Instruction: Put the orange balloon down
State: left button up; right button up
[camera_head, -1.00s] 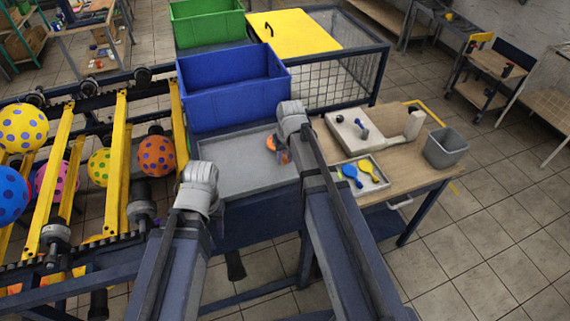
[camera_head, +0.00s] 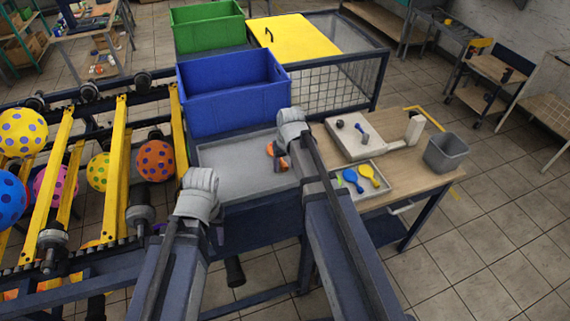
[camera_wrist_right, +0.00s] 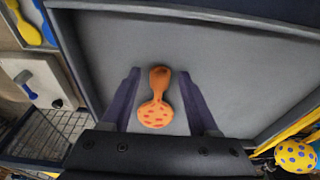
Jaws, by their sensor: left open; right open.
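The orange balloon with red spots is deflated. In the right wrist view the orange balloon (camera_wrist_right: 156,108) lies on the grey tray (camera_wrist_right: 240,75), between the spread fingers of my right gripper (camera_wrist_right: 160,72), with a gap on each side. In the head view only a bit of the orange balloon (camera_head: 271,150) shows beside my right gripper (camera_head: 280,163), at the right part of the grey tray (camera_head: 225,160). My left gripper (camera_head: 216,232) is left of the tray's front corner, its fingers mostly hidden by its wrist.
A blue bin (camera_head: 232,100) stands behind the tray. A table (camera_head: 400,165) at right holds a white device (camera_head: 352,138), a small tray with blue and yellow balloons (camera_head: 368,180) and a grey bin (camera_head: 446,152). A yellow-barred rack (camera_head: 120,150) with round spotted balloons is at left.

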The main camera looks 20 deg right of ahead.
jog(key=shift+r, duration=0.1)
notch_tip(320, 180, up, 12)
jog(key=s+p, duration=0.2)
jog(key=p, duration=1)
jog(key=s+a+n+g+h, duration=0.1)
jog(key=s+a+n+g, duration=0.1)
jog(key=s+a, duration=1.2)
jog(key=s, duration=0.3)
jog(key=shift+a+f+n+g, duration=0.25)
jog(key=shift+a+n+g, duration=0.05)
jog(key=shift+a+n, duration=0.1)
